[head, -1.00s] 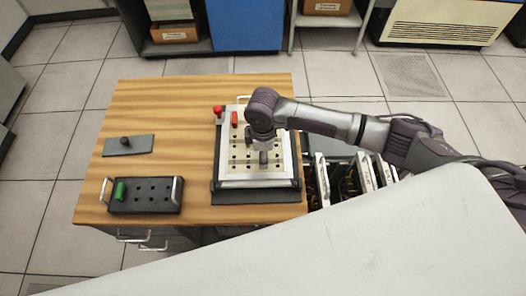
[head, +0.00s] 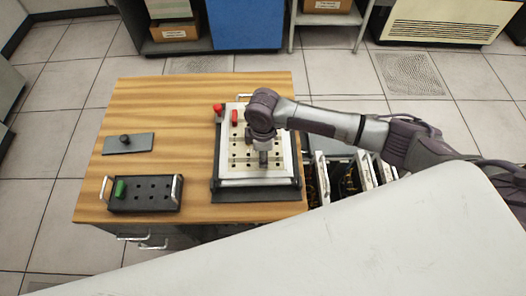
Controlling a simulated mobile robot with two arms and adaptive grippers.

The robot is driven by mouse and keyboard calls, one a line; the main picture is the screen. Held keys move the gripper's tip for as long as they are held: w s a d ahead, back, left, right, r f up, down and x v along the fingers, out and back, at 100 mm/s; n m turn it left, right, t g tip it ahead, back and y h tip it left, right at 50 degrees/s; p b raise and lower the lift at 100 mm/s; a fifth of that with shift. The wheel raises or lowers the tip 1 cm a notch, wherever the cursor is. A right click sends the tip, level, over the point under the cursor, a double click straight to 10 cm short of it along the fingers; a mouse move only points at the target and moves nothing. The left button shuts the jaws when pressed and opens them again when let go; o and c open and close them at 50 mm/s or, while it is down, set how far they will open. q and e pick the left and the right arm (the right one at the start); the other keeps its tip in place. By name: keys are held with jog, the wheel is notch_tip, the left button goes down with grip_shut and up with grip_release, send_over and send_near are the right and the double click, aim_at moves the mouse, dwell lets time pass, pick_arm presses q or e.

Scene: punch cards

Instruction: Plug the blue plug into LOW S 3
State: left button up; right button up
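The plugboard (head: 230,177) is a pale panel with rows of dark holes in a dark frame, on the right part of the wooden table. A red plug (head: 235,118) stands in its upper left area. My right gripper (head: 263,158) points down over the middle right of the panel; its fingers are small and partly hidden by the wrist, so I cannot tell if they hold anything. No blue plug is visible. The hole labels are too small to read. My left gripper is not in view.
A black tray (head: 150,207) with handles and holes holds a green plug (head: 119,188) at the front left. A dark plate with a knob (head: 128,144) lies behind it. A red-knobbed lever (head: 218,107) stands at the panel's left edge. Bare wood (head: 185,130) lies between.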

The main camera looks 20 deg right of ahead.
jog(key=shift+f, duration=0.65)
dwell(0.3)
jog(key=o, duration=1)
notch_tip(320, 180, up, 12)
jog(key=shift+r, duration=0.1)
